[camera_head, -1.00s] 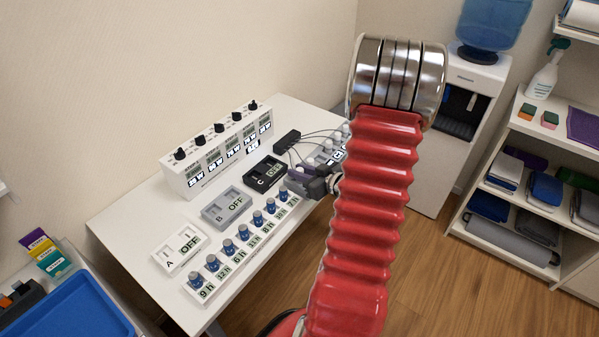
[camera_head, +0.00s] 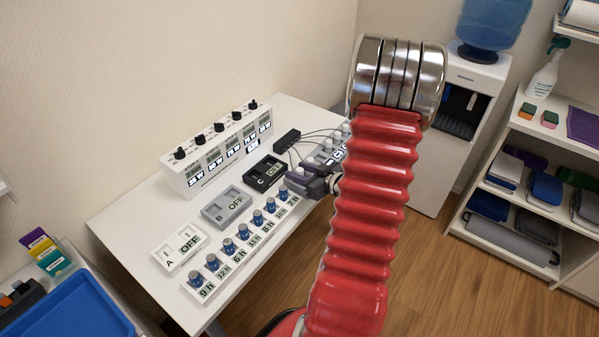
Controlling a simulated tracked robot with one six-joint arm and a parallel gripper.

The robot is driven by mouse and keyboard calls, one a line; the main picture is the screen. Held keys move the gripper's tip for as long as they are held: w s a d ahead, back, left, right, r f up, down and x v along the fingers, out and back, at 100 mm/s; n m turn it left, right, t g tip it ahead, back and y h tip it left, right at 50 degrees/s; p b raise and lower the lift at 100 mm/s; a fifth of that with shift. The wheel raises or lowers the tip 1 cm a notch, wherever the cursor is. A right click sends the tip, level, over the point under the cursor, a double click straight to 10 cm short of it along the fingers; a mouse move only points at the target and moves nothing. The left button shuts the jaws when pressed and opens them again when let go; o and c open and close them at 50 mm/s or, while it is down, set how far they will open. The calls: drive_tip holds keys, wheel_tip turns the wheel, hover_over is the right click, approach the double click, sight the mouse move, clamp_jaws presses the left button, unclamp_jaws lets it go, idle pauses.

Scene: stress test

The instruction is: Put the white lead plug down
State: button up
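My gripper (camera_head: 298,181), dark with purple finger pads, is low over the right part of the white table, just right of the black unit C (camera_head: 265,173). My red arm covers part of it, and I cannot tell whether its fingers are apart or hold something. A small black box (camera_head: 287,141) behind it has several thin dark leads (camera_head: 316,133) running right toward a row of pale plugs or knobs (camera_head: 327,145). I cannot single out the white lead plug; it may be hidden by my gripper or arm.
On the table (camera_head: 128,211) stand a white box with black knobs (camera_head: 218,150), grey unit B (camera_head: 228,207), white unit A (camera_head: 180,249) and a row of blue-capped knobs (camera_head: 243,232). A blue tray (camera_head: 75,312) is at lower left. A water dispenser (camera_head: 472,85) and shelves (camera_head: 510,215) stand right.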

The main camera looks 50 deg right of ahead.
drive_tip(key=v, duration=1.2)
drive_tip(key=shift+r, duration=0.1)
idle(0.6)
drive_tip(key=w+r+g+h, duration=0.3)
drive_tip(key=w+r, duration=0.3)
drive_tip(key=w, duration=0.2)
drive_tip(key=w+a+r+g+h, duration=0.2)
drive_tip(key=w+a+r, duration=0.1)
drive_tip(key=a+r, duration=0.45)
drive_tip(key=s+a+r+g+y, duration=0.1)
drive_tip(key=s+a, duration=0.3)
drive_tip(key=a, duration=0.6)
drive_tip(key=s+a+r+g+y, duration=0.1)
drive_tip(key=s+a+y, duration=0.2)
drive_tip(key=a, duration=0.6)
drive_tip(key=s+a+r+n+y, duration=0.1)
drive_tip(key=s+a, duration=0.4)
drive_tip(key=a, duration=0.5)
drive_tip(key=shift+a+g+y, duration=0.3)
drive_tip(key=shift+g+y, duration=0.1)
drive_tip(key=shift+y, duration=0.3)
